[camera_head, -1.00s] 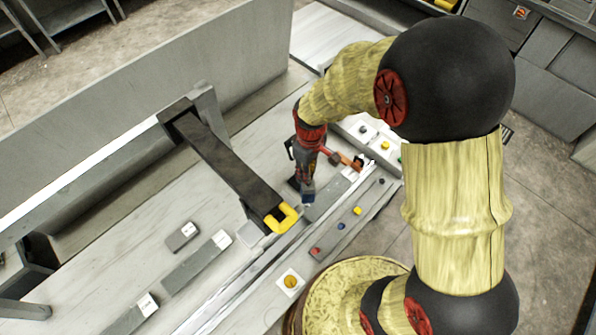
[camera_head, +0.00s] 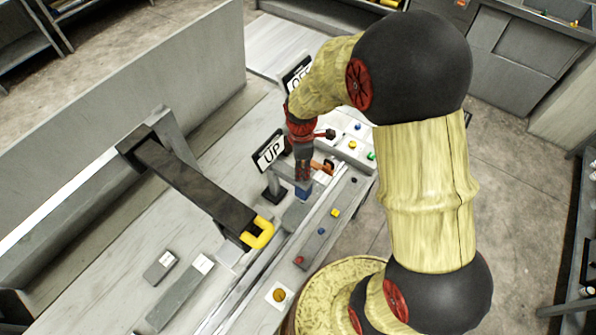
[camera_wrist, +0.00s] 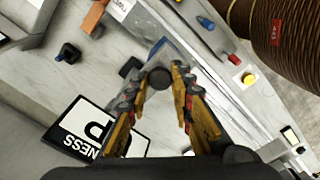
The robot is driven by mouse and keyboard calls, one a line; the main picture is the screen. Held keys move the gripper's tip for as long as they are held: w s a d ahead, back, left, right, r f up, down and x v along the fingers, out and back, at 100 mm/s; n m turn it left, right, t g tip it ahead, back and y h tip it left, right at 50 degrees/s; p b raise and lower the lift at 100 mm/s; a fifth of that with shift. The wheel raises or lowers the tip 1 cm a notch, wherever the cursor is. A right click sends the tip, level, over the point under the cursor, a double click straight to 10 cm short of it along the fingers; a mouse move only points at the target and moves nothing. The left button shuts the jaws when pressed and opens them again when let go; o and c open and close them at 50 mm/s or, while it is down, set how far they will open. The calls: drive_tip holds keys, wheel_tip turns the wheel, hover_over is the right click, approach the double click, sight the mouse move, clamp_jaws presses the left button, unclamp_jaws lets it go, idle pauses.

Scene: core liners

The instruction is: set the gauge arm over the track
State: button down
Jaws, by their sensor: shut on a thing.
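The gauge arm (camera_head: 195,188) is a long dark bar reaching from a grey post at the back left toward the track. Its near end carries a yellow U-shaped handle (camera_head: 262,234). The track (camera_head: 250,285) is a pale metal rail running diagonally along the bench; the handle end shows beside its left side, height unclear. My gripper (camera_head: 303,176) is farther along the bench, apart from the gauge arm, with its fingers pointing down. In the wrist view its fingers close around a dark round knob (camera_wrist: 159,77) by a blue-grey block (camera_wrist: 172,52). The gauge arm is not clearly seen there.
A sign reading "UP" (camera_head: 270,152) stands left of my gripper, with another sign (camera_head: 297,74) behind. A grey strip with coloured buttons (camera_head: 319,237) lies right of the track. Loose grey blocks (camera_head: 180,294) lie at the near left. A long grey wall (camera_head: 130,95) bounds the back.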

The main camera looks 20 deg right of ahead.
drive_tip(key=shift+w+r, duration=0.1)
idle(0.3)
drive_tip(key=c, duration=1.5)
unclamp_jaws()
drive_tip(key=shift+d, duration=0.1)
drive_tip(key=shift+c, duration=0.2)
wheel_tip(320, 180, up, 12)
